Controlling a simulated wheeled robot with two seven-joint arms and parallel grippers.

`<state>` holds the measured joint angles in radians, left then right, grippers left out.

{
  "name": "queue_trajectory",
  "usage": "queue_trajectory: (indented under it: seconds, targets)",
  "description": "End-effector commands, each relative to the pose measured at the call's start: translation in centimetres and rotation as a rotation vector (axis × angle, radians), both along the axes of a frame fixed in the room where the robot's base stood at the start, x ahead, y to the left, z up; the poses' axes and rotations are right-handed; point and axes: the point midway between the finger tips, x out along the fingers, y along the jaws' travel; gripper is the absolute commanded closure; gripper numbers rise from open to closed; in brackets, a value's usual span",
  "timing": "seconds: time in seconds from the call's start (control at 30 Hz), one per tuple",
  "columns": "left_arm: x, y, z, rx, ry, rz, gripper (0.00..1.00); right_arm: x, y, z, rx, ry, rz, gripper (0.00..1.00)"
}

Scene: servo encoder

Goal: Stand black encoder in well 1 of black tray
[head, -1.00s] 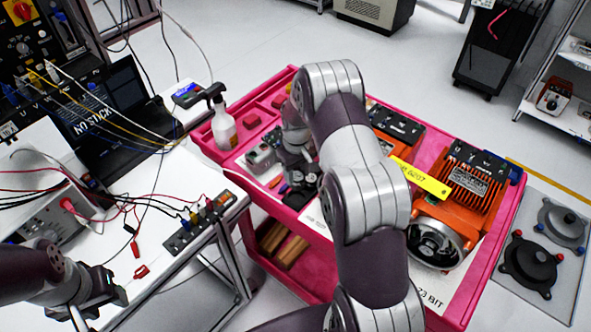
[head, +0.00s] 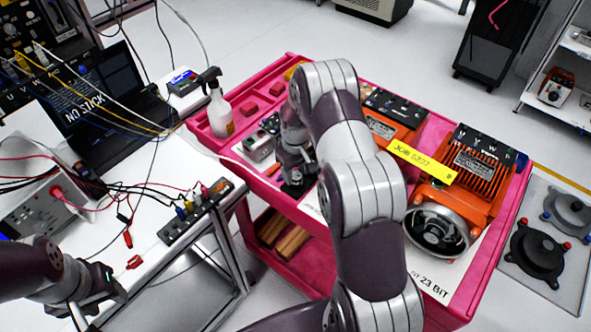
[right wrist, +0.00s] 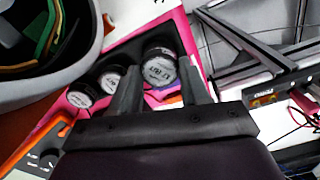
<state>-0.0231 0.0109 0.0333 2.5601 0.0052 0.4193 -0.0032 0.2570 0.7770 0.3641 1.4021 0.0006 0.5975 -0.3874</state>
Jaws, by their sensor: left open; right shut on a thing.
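In the right wrist view, a round black encoder (right wrist: 160,70) with a pale printed label sits between the fingertips of my right gripper (right wrist: 163,62), which is shut on it. Two similar round encoders, one in the middle (right wrist: 110,79) and one at the left (right wrist: 81,95), stand in a row on the black tray (right wrist: 112,48). Whether the held encoder is inside a well or above it cannot be told. In the head view, my right gripper (head: 296,188) points down over the pink cart, and its arm hides much there. My left gripper (head: 112,296) is open and empty at the lower left.
A white bench (head: 165,285) with wires and a terminal strip (head: 196,212) stands at left.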

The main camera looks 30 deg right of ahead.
Motion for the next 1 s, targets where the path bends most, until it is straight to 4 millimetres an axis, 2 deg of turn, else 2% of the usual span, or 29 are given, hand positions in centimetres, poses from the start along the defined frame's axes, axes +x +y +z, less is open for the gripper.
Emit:
queue_trajectory:
  seconds: [0.73, 0.77, 0.83, 0.87, 1.0]
  targets:
    - [0.0, 0.0, -0.9, 0.000, 0.000, 0.000, 0.53, 0.0, 0.0, -1.3, 0.000, 0.000, 0.000, 0.84]
    - [0.0, 0.0, -0.8, 0.000, 0.000, 0.000, 0.53, 0.0, 0.0, -1.3, 0.000, 0.000, 0.000, 0.51]
    - [0.0, 0.0, -0.8, 0.000, 0.000, 0.000, 0.53, 0.0, 0.0, -1.3, 0.000, 0.000, 0.000, 0.28]
    - [0.0, 0.0, -0.8, 0.000, 0.000, 0.000, 0.53, 0.0, 0.0, -1.3, 0.000, 0.000, 0.000, 0.25]
    - [0.0, 0.0, -0.8, 0.000, 0.000, 0.000, 0.53, 0.0, 0.0, -1.3, 0.000, 0.000, 0.000, 0.25]
